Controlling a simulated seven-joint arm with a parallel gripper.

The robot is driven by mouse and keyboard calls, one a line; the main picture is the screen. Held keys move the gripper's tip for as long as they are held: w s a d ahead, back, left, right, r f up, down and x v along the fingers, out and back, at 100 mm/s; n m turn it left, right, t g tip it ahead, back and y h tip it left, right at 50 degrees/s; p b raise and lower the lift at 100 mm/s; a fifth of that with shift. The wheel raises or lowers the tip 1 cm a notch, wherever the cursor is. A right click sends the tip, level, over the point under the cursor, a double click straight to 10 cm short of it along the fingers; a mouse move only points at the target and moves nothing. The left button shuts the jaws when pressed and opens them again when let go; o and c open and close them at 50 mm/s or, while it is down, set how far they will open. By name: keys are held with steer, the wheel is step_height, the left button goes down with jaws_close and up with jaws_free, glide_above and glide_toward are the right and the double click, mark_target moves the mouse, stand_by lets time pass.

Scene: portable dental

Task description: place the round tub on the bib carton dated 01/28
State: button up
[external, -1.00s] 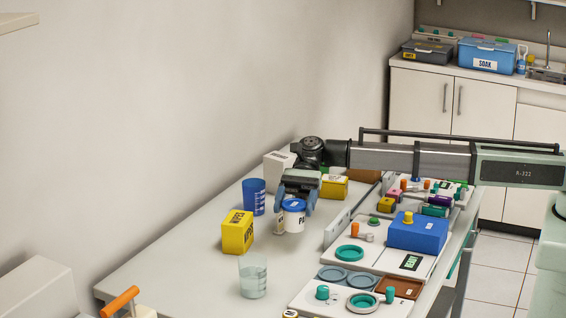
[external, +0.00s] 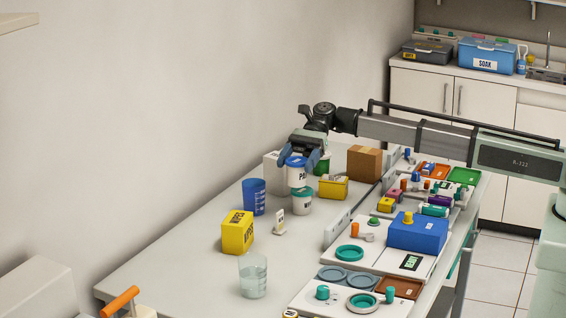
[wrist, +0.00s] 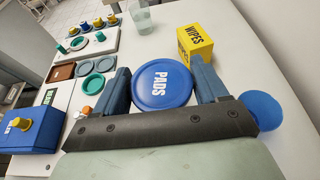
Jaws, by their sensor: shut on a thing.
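My gripper (external: 298,161) is shut on a round white tub (external: 296,178) with a blue lid. In the wrist view the lid (wrist: 163,84) reads "PADS" and sits between the two fingers. The tub is upright and held above the table. No date is legible, so I cannot tell which is the bib carton dated 01/28.
A teal-lidded white tub (external: 302,203) stands just below the held tub. A small white card (external: 279,223), blue cup (external: 254,197), yellow WIPES box (external: 238,233) and clear beaker (external: 252,276) stand nearby. Trays and a blue box (external: 417,234) fill the right side.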

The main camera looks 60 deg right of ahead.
steer(key=w+d+r+m+t, duration=0.1)
steer(key=w+d+r+t, duration=0.1)
steer(key=d, duration=0.9)
step_height(320, 180, up, 6)
steer(key=m+t+h, duration=0.2)
steer(key=m+t, duration=0.4)
glide_above(365, 150)
steer(key=shift+d+f, duration=0.1)
steer(key=shift+f, duration=4.6)
steer(key=shift+f, duration=0.15)
steer(key=o, duration=1.1)
